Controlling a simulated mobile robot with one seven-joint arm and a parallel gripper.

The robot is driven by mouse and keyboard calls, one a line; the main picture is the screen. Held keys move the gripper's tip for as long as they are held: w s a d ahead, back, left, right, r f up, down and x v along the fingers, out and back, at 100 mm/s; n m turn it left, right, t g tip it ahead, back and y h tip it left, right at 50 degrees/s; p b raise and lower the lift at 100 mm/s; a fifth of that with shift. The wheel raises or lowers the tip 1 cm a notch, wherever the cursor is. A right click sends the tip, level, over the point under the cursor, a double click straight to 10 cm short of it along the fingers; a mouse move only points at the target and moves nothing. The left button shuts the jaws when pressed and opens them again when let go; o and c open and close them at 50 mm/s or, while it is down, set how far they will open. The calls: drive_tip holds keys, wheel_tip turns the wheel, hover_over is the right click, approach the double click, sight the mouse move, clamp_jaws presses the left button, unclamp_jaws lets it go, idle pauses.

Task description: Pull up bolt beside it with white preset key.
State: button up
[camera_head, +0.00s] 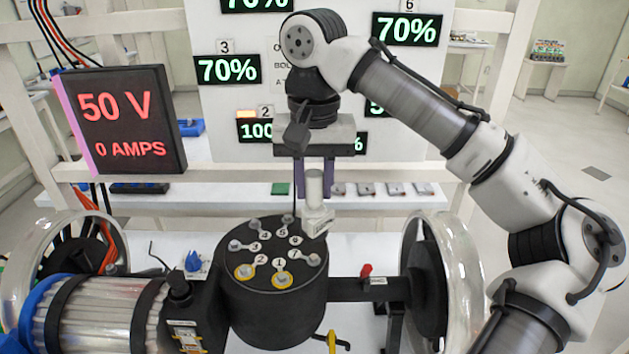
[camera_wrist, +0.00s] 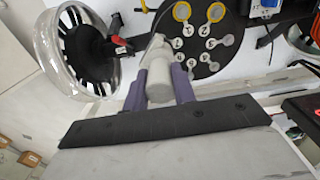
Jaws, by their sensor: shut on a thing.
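My gripper (camera_head: 314,184) is shut on the white key (camera_head: 316,208), its purple fingers either side of the key's upright body. In the wrist view the key (camera_wrist: 159,80) sits between the fingers, its foot pointing toward the black hub (camera_wrist: 196,62). In the head view the key is over the back right edge of the round black hub (camera_head: 275,318). Numbered bolts ring the hub's top. The bolt marked 2 (camera_head: 244,272) and the bolt marked 1 (camera_head: 282,281) have yellow rings; the others look grey. The key hides the hub's back right rim, so contact with a bolt there cannot be told.
A display (camera_head: 127,120) reads 50 V and 0 AMPS. Percent readouts hang behind; number 3 (camera_head: 227,69) shows 70%, and number 2 (camera_head: 257,131) shows 100. Wheels in clear rims flank the hub. A red-topped lever (camera_head: 366,271) stands on the right axle.

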sight(313, 207)
drive_tip(key=shift+a+f, duration=0.1)
idle(0.3)
drive_tip(key=shift+f+b, duration=1.25)
drive_tip(key=shift+f, duration=1.25)
drive_tip(key=shift+f+b, duration=0.4)
drive_tip(key=shift+f, duration=0.45)
drive_tip(key=shift+s+f+p, duration=0.1)
drive_tip(key=shift+f+p, duration=0.1)
drive_tip(key=shift+p, duration=0.1)
idle(0.7)
wheel_tip(313, 207, up, 2)
drive_tip(key=p, duration=0.2)
drive_tip(key=shift+r+p, duration=0.25)
drive_tip(key=shift+p, duration=0.15)
drive_tip(key=shift+r, duration=2.35)
